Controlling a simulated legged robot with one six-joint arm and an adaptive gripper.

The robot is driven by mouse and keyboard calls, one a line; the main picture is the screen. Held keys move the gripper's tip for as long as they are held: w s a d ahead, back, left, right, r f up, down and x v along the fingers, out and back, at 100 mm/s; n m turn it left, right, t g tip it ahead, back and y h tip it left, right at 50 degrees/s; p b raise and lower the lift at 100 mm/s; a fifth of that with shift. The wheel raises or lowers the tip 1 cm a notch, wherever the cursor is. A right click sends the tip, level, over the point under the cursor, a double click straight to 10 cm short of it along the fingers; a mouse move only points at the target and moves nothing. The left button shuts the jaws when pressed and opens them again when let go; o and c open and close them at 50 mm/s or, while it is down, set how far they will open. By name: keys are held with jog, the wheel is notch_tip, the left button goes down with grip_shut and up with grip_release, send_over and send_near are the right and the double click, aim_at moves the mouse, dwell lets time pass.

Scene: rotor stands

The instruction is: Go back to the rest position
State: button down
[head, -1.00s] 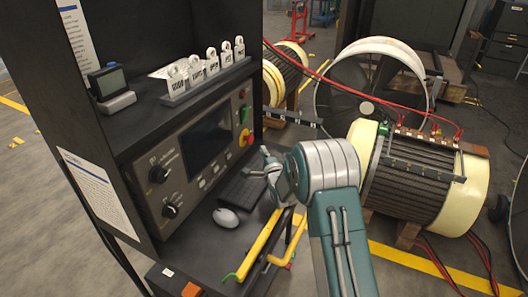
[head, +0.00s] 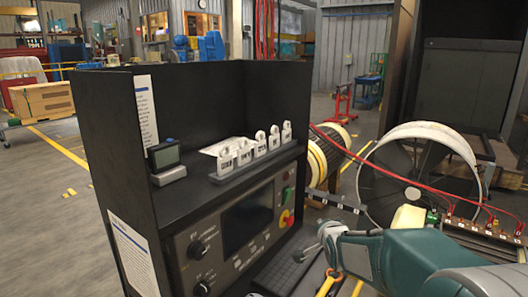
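My gripper (head: 312,243) is in front of the right side of the black control console (head: 95,120), over the area of the keyboard (head: 297,266). Its fingers look spread, with nothing visible between them. My teal arm reaches in from the lower right and hides part of the scene behind it. The yellow handle (head: 327,284) shows just below the gripper, partly cut off by the frame edge.
The console carries a panel with a dark screen (head: 247,222), a shelf with a row of white tags (head: 255,148) and a small display device (head: 165,162). Rotors (head: 328,152) and a large ring (head: 372,188) stand to the right. Open floor (head: 45,200) lies left.

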jog(key=s+n+g, duration=0.8)
jog(key=s+n, duration=0.2)
jog(key=s, duration=2.5)
jog(key=shift+s+r+n, duration=0.15)
jog(key=shift+r+n, duration=0.15)
jog(key=shift+r, duration=0.05)
